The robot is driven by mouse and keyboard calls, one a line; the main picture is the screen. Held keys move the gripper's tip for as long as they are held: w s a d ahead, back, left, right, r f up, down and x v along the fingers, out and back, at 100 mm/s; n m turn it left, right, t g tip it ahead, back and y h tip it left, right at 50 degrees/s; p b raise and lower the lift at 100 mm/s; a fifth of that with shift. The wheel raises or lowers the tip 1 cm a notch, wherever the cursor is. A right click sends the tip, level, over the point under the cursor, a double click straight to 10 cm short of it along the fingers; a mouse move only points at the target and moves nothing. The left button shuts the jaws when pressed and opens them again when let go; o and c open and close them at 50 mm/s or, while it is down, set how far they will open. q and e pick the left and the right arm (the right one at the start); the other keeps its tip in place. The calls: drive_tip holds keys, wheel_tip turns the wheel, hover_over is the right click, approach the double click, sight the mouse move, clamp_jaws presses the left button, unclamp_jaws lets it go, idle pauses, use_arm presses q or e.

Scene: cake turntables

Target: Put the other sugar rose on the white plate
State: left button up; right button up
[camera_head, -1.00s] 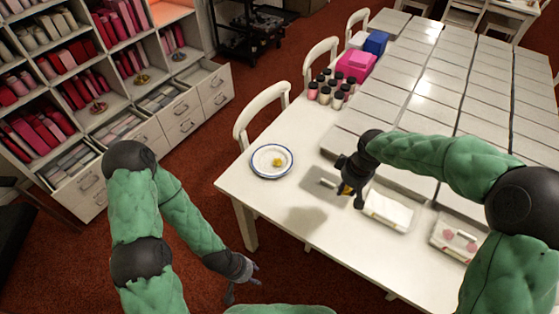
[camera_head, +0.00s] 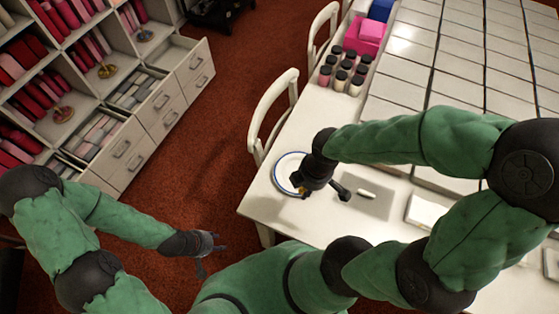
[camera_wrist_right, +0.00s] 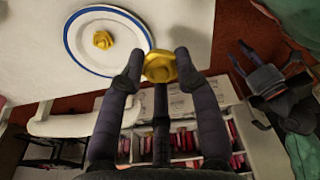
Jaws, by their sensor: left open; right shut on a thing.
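The white plate (camera_head: 281,172) with a blue rim lies near the table's left edge, partly hidden by my right gripper in the head view. In the right wrist view the plate (camera_wrist_right: 88,66) carries one yellow sugar rose (camera_wrist_right: 103,40). My right gripper (camera_wrist_right: 158,64) is shut on another yellow sugar rose (camera_wrist_right: 160,67), which shows between its fingertips beside the plate's rim in that view. In the head view this gripper (camera_head: 318,192) is over the plate's right side. My left gripper (camera_head: 208,256) is open and empty, low over the red floor, away from the table.
A small white cylinder (camera_head: 366,193) lies on the table right of the plate. A white box (camera_head: 424,212) is farther right. Several dark-capped jars (camera_head: 345,75) and a pink box (camera_head: 363,36) stand behind. A white chair (camera_head: 272,108) stands against the table's left edge.

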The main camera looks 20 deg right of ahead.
drive_tip(key=w+d+f+b, duration=0.25)
drive_tip(key=w+f, duration=0.25)
drive_tip(key=w, duration=0.4)
drive_tip(key=b, duration=0.3)
hover_over(290, 171)
drive_tip(key=s, duration=0.1)
wheel_tip(290, 171, down, 4)
drive_tip(key=shift+s+d+f, duration=0.1)
drive_tip(key=shift+d, duration=0.05)
drive_tip(key=shift+f, duration=0.1)
drive_tip(key=f+b, duration=0.1)
drive_tip(key=f, duration=0.1)
drive_tip(key=f+b, duration=0.1)
drive_tip(key=shift+w+f, duration=0.35)
drive_tip(key=shift+w, duration=0.05)
drive_tip(key=shift+r, duration=0.1)
